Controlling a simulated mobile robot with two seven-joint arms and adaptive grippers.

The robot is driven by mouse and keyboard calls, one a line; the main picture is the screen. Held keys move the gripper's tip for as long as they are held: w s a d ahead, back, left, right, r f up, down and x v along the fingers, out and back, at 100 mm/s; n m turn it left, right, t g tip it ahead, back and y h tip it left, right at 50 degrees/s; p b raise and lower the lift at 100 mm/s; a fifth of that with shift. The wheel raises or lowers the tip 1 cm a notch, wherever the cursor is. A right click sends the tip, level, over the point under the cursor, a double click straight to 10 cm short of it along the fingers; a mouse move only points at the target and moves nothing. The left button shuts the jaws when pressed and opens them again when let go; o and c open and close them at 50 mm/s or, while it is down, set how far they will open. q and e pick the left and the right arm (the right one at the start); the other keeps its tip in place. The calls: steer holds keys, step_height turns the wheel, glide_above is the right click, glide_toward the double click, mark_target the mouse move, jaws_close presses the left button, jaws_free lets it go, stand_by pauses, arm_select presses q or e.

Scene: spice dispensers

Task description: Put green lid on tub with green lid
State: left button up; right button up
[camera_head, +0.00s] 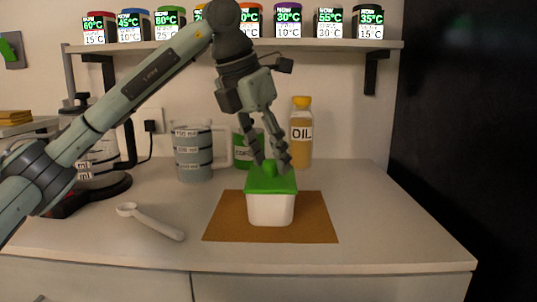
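The white tub (270,209) stands upright on a brown mat (318,227) near the middle of the counter. The green lid (270,185), with a round knob on top, sits over the tub's opening and looks about level; whether it is fully seated cannot be told. My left gripper (271,164) reaches down from above, its two fingers on either side of the lid's knob and seeming to touch it. The tub's inside is hidden. My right gripper is not in view.
Behind the tub stand a green can (241,150), an oil bottle (301,135) and a grey measuring jug (192,154). A white spoon (151,222) lies at left. A shelf (330,43) with several spice dispensers runs above. The counter right of the mat is clear.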

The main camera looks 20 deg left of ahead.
arm_select(q)
steer(key=shift+r, duration=0.15)
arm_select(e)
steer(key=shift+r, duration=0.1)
arm_select(q)
steer(key=shift+r, duration=0.2)
steer(key=shift+r+p, duration=0.4)
steer(key=shift+p, duration=0.05)
steer(key=p+v, duration=0.1)
steer(key=v, duration=1)
steer(key=shift+r, duration=0.3)
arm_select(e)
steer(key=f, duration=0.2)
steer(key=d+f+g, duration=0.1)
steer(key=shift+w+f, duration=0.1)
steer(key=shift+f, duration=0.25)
arm_select(q)
steer(key=shift+s+a, duration=0.1)
steer(key=shift+s, duration=0.05)
